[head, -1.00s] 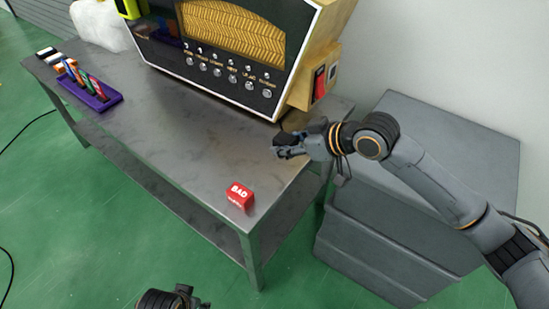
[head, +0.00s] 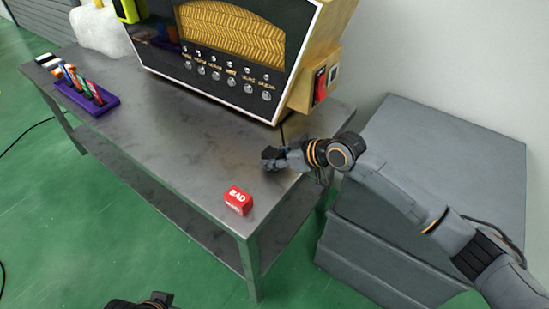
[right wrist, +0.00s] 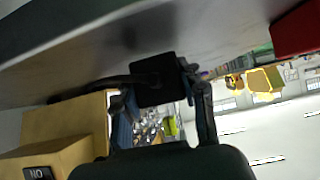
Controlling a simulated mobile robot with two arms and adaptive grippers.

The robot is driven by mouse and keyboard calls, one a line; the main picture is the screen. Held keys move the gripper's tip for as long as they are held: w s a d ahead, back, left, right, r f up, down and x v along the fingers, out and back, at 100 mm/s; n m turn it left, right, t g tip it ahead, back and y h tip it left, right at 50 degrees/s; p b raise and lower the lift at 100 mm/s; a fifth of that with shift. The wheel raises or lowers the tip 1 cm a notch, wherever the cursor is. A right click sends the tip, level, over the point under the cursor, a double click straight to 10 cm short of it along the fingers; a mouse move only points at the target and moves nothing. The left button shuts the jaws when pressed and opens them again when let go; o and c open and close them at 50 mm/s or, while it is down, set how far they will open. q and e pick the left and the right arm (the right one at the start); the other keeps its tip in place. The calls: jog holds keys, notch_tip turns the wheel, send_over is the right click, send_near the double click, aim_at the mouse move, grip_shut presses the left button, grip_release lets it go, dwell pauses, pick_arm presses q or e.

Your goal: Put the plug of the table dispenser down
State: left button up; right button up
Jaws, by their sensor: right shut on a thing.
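The table dispenser (head: 150,45) stands on the grey metal table (head: 190,155), with a dark front, a row of knobs and a gold woven panel. My right gripper (head: 270,158) is low over the table's right part, in front of the dispenser. In the right wrist view its fingers (right wrist: 160,110) are shut on a black plug (right wrist: 155,78), with a dark cord (right wrist: 85,93) running from it toward the dispenser's side. The plug is close to the tabletop; I cannot tell whether it touches. My left gripper (head: 150,301) is partly seen at the bottom edge.
A red box marked BAD (head: 238,200) sits near the table's front corner, close to my right gripper. A purple holder (head: 87,97) with several coloured sticks stands at the left. A grey cabinet (head: 450,145) stands right of the table. The middle of the tabletop is clear.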

jog(key=shift+f, duration=0.4)
jog(key=o, duration=1.2)
jog(key=shift+c, duration=0.2)
